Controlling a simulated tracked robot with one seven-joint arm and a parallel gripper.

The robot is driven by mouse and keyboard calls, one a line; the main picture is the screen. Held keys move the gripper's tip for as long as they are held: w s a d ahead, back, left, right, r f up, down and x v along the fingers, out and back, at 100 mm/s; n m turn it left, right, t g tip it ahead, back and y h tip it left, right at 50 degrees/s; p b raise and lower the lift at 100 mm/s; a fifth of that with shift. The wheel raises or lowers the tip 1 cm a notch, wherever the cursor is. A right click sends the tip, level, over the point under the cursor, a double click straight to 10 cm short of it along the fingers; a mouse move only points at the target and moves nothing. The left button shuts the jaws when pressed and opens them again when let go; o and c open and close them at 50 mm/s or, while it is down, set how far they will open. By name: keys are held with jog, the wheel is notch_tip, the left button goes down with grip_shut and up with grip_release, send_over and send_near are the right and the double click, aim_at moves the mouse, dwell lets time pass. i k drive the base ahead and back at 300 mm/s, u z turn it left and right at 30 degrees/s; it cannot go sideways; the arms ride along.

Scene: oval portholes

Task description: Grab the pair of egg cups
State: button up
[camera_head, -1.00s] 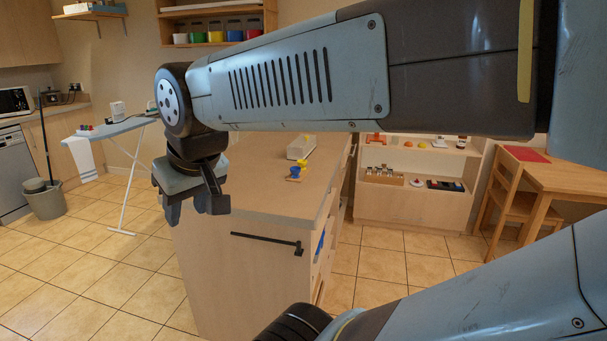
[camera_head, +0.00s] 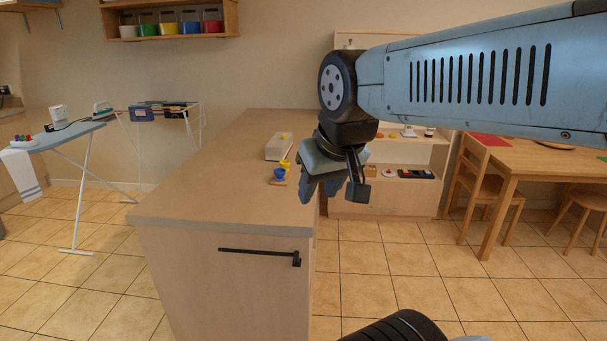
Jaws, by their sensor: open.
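A small blue cup-shaped thing (camera_head: 279,173) and a yellow one (camera_head: 285,164) stand close together on the counter, near its right edge. They look like the pair of egg cups, but they are small in view. A flat wooden-coloured piece (camera_head: 277,182) shows at the foot of the blue one. My gripper (camera_head: 332,190) hangs pointing down, to the right of the cups in the picture. Its fingers are apart and nothing shows between them. It is clear of the cups.
The counter (camera_head: 200,190) is mostly bare. A pale long box (camera_head: 279,147) stands behind the cups. A black bar handle (camera_head: 259,255) sticks out from the counter's front. A low shelf (camera_head: 350,205) stands behind my gripper. A table (camera_head: 540,168) is at right, an ironing board (camera_head: 70,136) at left.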

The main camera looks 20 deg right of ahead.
aim_at(283, 175)
jog(key=z, duration=0.3)
jog(key=i, duration=1)
jog(key=u, duration=0.05)
